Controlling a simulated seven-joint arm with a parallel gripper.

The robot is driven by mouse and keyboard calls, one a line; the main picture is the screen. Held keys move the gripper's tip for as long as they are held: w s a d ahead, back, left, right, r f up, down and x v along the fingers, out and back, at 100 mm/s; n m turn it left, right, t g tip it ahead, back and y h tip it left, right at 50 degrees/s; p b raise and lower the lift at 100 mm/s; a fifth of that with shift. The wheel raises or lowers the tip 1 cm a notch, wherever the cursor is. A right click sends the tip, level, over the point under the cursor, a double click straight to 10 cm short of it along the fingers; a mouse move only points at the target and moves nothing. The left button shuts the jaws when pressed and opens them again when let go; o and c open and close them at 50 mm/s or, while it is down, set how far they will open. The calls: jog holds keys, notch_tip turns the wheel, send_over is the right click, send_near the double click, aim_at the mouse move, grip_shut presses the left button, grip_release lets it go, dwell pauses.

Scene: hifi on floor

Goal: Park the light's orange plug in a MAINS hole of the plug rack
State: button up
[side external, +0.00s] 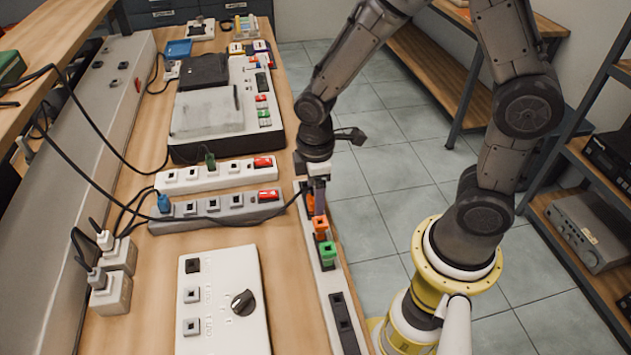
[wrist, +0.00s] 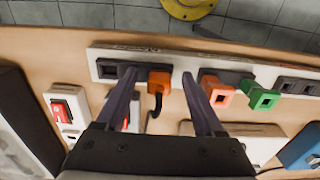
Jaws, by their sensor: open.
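The plug rack is a long white strip (side external: 334,285) along the table's right edge, also in the wrist view (wrist: 225,66). An orange plug (wrist: 159,82) with a black cord sits at its dark left block, beside an empty square hole (wrist: 108,70). My gripper (wrist: 160,88) is open, with one finger on each side of this plug. In the side view my gripper (side external: 317,190) points down over the rack's far end and partly hides this plug (side external: 310,204). A second orange connector (wrist: 217,91) and a green one (wrist: 263,97) sit farther right. Rack lettering is unreadable.
A white box with a black knob (side external: 243,302) stands nearer. Black cords cross the table. Empty holes (side external: 345,325) show at the rack's near end.

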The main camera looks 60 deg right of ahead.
notch_tip(320, 180, up, 18)
jog(key=shift+r, duration=0.25)
dwell(0.9)
jog(key=s+d+m+t, duration=0.2)
jog(key=s+m, duration=0.2)
jog(key=s, duration=0.2)
jog(key=s+d+m+t, duration=0.2)
jog(key=s+m+t, duration=0.1)
jog(key=s+m, duration=0.2)
jog(key=shift+s+d+r+t, duration=0.3)
jog(key=shift+s+d, duration=0.1)
jog(key=shift+s, duration=0.35)
